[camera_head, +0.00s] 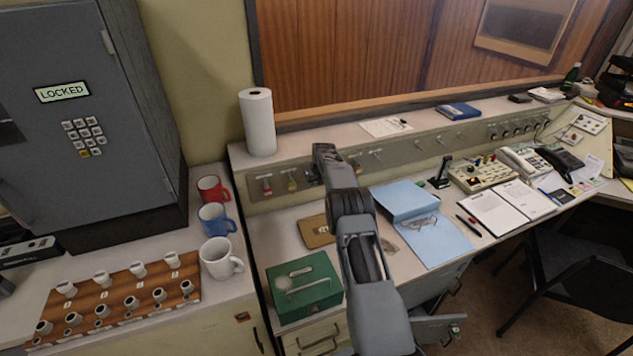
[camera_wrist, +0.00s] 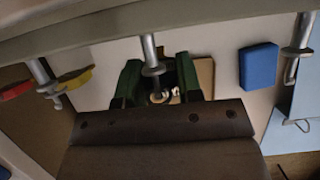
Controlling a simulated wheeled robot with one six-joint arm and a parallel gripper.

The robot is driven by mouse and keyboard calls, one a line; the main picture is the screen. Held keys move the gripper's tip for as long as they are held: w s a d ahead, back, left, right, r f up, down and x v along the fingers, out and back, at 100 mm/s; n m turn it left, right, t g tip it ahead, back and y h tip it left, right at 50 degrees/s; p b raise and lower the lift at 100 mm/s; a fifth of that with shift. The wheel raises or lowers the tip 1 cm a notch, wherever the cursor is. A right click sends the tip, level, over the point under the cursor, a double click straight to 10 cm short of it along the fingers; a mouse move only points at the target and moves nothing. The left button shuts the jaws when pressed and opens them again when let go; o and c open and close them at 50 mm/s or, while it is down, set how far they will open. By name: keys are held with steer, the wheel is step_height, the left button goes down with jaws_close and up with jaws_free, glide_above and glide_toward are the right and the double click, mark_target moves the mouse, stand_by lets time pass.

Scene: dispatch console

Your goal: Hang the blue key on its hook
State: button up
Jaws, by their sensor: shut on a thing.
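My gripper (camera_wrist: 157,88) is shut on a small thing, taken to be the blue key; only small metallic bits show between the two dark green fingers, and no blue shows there. In the head view my gripper (camera_head: 318,158) is up against the hook rail, right of the yellow key (camera_head: 291,182). A metal hook (camera_wrist: 152,55) hangs from the rail right in front of the fingers in the wrist view. I cannot tell whether the key touches it.
The red key (camera_head: 266,186) and the yellow key hang left of my gripper. A paper roll (camera_head: 258,122) stands on the shelf.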

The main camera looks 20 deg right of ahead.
steer(key=shift+w, duration=0.6)
stand_by(0.9)
steer(key=shift+w+r, duration=0.2)
steer(key=shift+r, duration=0.05)
stand_by(0.3)
steer(key=o, duration=0.8)
steer(key=shift+w+a+f, duration=0.1)
steer(key=shift+o, duration=1.4)
steer(key=shift+f, duration=0.1)
steer(key=shift+p+v, duration=0.9)
steer(key=shift+v, duration=2.15)
